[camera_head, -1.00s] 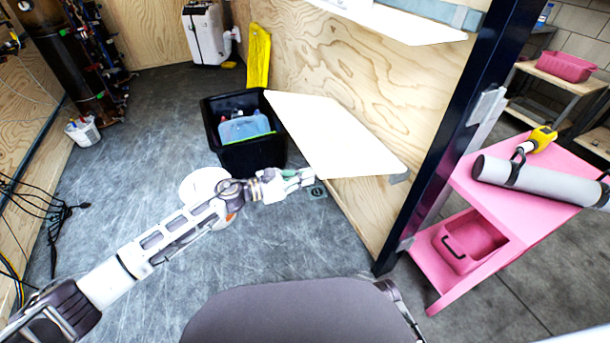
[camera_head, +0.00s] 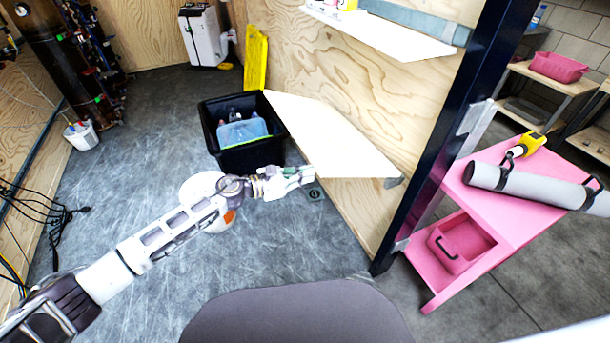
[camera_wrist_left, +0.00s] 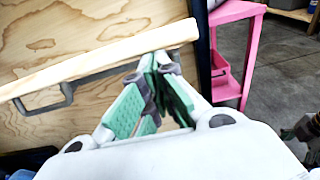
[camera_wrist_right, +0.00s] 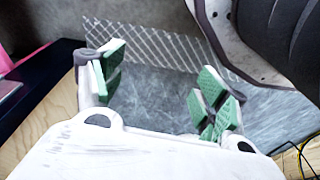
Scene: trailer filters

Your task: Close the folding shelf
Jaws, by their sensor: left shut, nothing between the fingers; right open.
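The folding shelf (camera_head: 330,140) is a pale board standing out flat from the plywood wall. Its edge (camera_wrist_left: 100,62) crosses the left wrist view, with a grey bracket (camera_wrist_left: 50,98) below it against the wall. My left gripper (camera_head: 310,172) is shut and empty beside the shelf's free edge, near its front end. In the left wrist view its green-padded fingertips (camera_wrist_left: 160,62) overlap the shelf edge; I cannot tell whether they touch it. My right gripper (camera_wrist_right: 160,75) is open and empty, seen only in the right wrist view, over the floor.
A black bin (camera_head: 240,155) with bottles stands on the floor beyond the shelf. An upper shelf (camera_head: 385,35) holds items. A dark post (camera_head: 450,130) stands right of the shelf, and a pink cart (camera_head: 480,215) stands beyond it. The grey floor at left is mostly clear.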

